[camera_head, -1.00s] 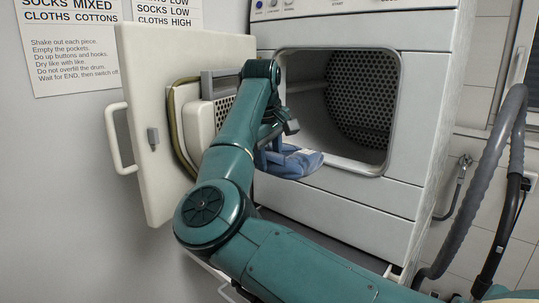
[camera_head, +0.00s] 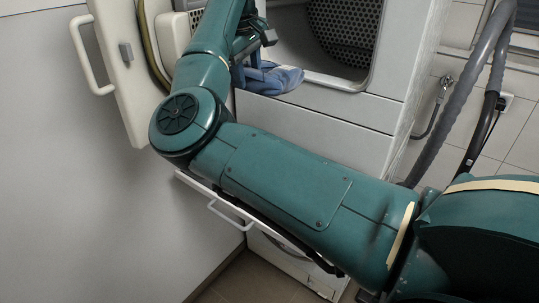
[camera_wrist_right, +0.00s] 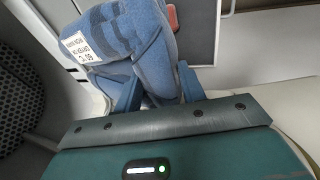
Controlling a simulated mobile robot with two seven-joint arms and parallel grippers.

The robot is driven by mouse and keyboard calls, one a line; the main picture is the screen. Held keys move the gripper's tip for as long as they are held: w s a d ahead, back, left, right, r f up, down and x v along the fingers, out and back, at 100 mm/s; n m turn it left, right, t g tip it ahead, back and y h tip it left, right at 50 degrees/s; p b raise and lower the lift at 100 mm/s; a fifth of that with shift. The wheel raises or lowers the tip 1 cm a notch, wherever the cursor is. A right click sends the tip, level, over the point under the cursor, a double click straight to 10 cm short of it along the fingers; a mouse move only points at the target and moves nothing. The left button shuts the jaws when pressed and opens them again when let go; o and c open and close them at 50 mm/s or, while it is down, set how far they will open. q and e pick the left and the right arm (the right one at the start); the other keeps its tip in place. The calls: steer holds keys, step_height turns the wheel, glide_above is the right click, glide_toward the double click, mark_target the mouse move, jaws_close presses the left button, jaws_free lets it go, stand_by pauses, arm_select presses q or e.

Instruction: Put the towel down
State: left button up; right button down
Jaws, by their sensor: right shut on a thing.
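A blue folded towel (camera_head: 277,80) hangs at the lower front edge of the dryer's open doorway. In the right wrist view the towel (camera_wrist_right: 135,50) is darker-striped, with a white printed label, and fills the space between the fingers. My right gripper (camera_wrist_right: 160,92) is shut on the towel. In the head view the right gripper (camera_head: 245,68) is partly hidden by my own arm. I cannot tell whether the towel touches the doorway's lip. My left gripper is out of view.
The white dryer (camera_head: 330,118) has its drum (camera_head: 345,30) exposed. Its door (camera_head: 122,70) is swung open to the left. A white rail (camera_head: 230,215) shows low under my arm. Grey hoses (camera_head: 470,95) hang at right. Bare floor (camera_head: 255,280) shows below.

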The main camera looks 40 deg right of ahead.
steer(key=shift+h, duration=0.9)
steer(key=s+d+f+b, duration=0.2)
steer(key=f+b, duration=0.4)
steer(key=f, duration=0.4)
steer(key=s+d+f+b, duration=0.1)
steer(key=s+f+b, duration=0.2)
steer(key=f+b, duration=0.4)
steer(key=s+d+f+b, duration=0.2)
steer(key=f+b, duration=0.5)
steer(key=f, duration=0.7)
steer(key=shift+s+d+f, duration=0.15)
steer(key=shift+s+d, duration=0.2)
steer(key=shift+s, duration=0.3)
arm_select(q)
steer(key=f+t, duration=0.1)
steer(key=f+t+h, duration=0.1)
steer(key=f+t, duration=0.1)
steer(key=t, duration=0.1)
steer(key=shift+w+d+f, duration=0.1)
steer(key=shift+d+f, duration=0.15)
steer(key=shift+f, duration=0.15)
arm_select(e)
steer(key=shift+f+b, duration=0.15)
steer(key=shift+b, duration=0.2)
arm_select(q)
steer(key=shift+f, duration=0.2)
arm_select(e)
steer(key=c, duration=0.8)
jaws_free()
steer(key=shift+c, duration=0.2)
